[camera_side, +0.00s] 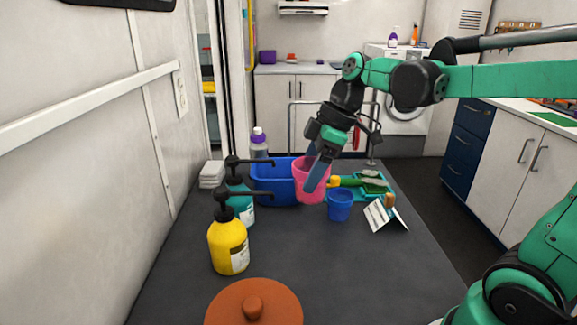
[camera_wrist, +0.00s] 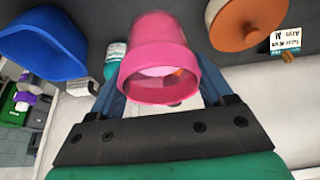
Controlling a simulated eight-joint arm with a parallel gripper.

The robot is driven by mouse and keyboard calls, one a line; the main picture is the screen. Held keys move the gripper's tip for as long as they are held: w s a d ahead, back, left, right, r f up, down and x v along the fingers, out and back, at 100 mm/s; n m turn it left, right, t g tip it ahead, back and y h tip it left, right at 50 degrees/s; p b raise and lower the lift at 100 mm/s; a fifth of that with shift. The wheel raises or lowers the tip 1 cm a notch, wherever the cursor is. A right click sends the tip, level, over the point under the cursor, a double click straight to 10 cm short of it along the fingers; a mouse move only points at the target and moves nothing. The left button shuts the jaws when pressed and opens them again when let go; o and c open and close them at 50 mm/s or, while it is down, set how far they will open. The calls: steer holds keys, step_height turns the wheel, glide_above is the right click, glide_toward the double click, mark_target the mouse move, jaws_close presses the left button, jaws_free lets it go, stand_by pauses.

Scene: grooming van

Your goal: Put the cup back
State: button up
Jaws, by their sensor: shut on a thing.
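A pink cup (camera_side: 301,190) is held in my gripper (camera_side: 313,183), in front of the right end of a blue tub in the side view. A smaller blue cup (camera_side: 340,207) stands upright on the table, just right of the pink cup.
The blue tub (camera_side: 268,192) stands behind. Teal (camera_side: 240,207) and yellow (camera_side: 228,248) pump bottles line the left. A teal tray (camera_side: 372,196) with a brush and a folded card (camera_side: 385,215) are at right. A brown lid (camera_side: 270,309) lies in front. The table's middle is clear.

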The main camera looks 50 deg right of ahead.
steer(key=s+d+r, duration=0.3)
steer(key=d+r, duration=0.2)
steer(key=d, duration=0.4)
steer(key=shift+s+d+f, duration=0.1)
steer(key=shift+f, duration=4.85)
steer(key=shift+s+d+f, duration=0.1)
steer(key=shift+f, duration=4.85)
steer(key=shift+f, duration=0.1)
steer(key=o, duration=1.2)
steer(key=shift+w, duration=0.1)
steer(key=shift+c, duration=0.2)
